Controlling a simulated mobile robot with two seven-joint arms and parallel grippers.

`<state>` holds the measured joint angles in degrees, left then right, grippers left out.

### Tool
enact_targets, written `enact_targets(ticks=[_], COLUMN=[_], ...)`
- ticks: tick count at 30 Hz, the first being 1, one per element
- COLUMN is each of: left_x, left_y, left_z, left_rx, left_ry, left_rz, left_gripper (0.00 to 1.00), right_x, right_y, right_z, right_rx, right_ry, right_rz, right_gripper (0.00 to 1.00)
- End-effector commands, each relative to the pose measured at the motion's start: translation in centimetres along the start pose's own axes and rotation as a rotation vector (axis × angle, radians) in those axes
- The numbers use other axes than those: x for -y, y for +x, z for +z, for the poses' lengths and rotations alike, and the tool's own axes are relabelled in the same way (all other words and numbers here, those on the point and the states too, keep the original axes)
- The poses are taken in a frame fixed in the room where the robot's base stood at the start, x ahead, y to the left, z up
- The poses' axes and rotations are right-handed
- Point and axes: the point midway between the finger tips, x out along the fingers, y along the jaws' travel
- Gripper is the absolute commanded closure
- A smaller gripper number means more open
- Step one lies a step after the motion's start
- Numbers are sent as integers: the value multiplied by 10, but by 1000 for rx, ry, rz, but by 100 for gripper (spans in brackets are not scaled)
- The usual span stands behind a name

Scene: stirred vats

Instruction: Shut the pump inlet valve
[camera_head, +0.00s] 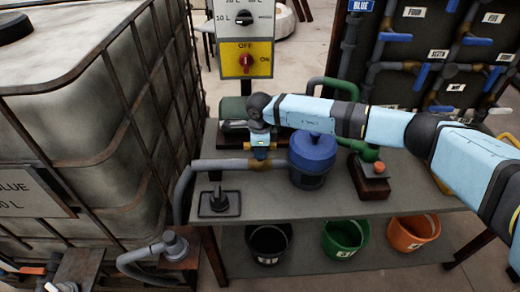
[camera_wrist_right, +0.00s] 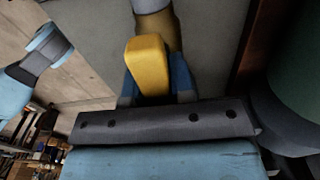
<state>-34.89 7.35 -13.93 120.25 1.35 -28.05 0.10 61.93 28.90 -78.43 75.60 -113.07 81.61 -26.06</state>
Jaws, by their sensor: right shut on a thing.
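The valve has a yellow handle (camera_head: 260,153) and sits on the grey and brass pipe (camera_head: 225,165) on the bench, left of the blue-lidded canister. My right gripper (camera_head: 260,141) comes down on it from above. In the right wrist view the yellow handle (camera_wrist_right: 148,66) stands between the blue fingers (camera_wrist_right: 154,84), which are shut on it. The brass part of the pipe (camera_wrist_right: 158,30) shows just beyond. I cannot tell whether the handle lies along or across the pipe. My left gripper does not show clearly in either view.
The blue canister (camera_head: 312,158) stands close right of my right gripper. A control panel (camera_head: 246,60) with a red knob rises behind. A caged tank (camera_head: 70,110) fills the left. Black, green and orange buckets (camera_head: 345,238) stand on the lower shelf.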

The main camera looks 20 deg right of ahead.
Motion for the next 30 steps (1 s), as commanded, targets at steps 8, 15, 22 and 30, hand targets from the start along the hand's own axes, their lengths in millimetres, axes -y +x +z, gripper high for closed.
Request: enact_targets(ticks=[8, 15, 22, 30], left_x=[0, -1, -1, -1], left_y=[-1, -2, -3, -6], left_z=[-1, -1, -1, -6], left_rx=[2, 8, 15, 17], left_ry=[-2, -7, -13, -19], left_rz=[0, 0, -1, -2], left_gripper=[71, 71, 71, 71], right_x=[0, 0, 0, 1], right_y=[-2, -2, -2, -3], right_z=[1, 1, 1, 1], right_rx=[2, 3, 3, 3], right_ry=[158, 377, 596, 853], right_rz=[-1, -1, 0, -1], right_gripper=[100, 100, 100, 100])
